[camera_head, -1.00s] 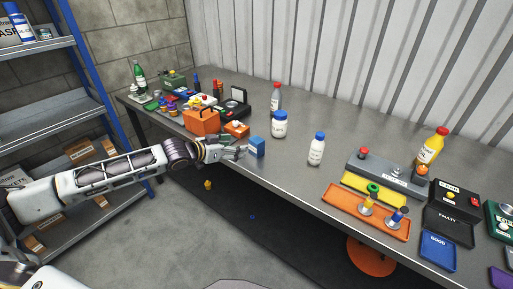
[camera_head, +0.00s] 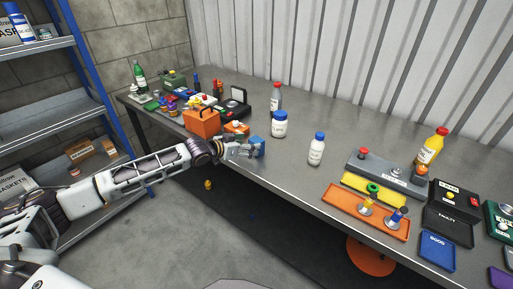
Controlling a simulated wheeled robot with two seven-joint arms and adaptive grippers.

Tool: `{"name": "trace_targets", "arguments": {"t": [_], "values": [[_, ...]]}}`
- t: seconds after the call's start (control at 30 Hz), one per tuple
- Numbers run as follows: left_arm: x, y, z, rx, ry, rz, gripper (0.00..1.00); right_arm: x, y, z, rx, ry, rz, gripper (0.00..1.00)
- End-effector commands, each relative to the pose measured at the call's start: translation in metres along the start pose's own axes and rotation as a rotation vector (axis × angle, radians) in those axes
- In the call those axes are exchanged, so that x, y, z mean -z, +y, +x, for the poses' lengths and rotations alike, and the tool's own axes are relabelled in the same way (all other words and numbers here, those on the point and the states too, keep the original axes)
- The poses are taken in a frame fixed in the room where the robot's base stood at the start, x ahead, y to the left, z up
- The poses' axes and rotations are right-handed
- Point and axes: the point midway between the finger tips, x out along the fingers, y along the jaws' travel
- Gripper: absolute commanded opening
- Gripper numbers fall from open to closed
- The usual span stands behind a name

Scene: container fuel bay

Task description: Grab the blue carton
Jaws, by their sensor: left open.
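The blue carton (camera_head: 259,146) is a small blue box standing near the front edge of the grey table (camera_head: 290,180), left of the middle. My left gripper (camera_head: 251,149) is open and right at the carton's left side. Its fingers overlap the carton in the picture and hide part of it. I cannot tell whether they touch it. My right gripper is not in view.
An orange box (camera_head: 202,121) stands left of the carton. A white jar with a blue lid (camera_head: 280,124) stands behind it, and a white bottle (camera_head: 316,150) to its right. An orange tray (camera_head: 365,211) lies further right. Bare tabletop surrounds the carton's right side.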

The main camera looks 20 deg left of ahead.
Motion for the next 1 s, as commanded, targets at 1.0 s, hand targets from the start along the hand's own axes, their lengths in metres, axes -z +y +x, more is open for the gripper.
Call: {"name": "trace_targets", "arguments": {"t": [1.0], "values": [[0.000, 0.000, 0.038, -0.001, 0.000, 0.000, 0.74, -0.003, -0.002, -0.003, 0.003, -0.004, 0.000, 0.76]]}}
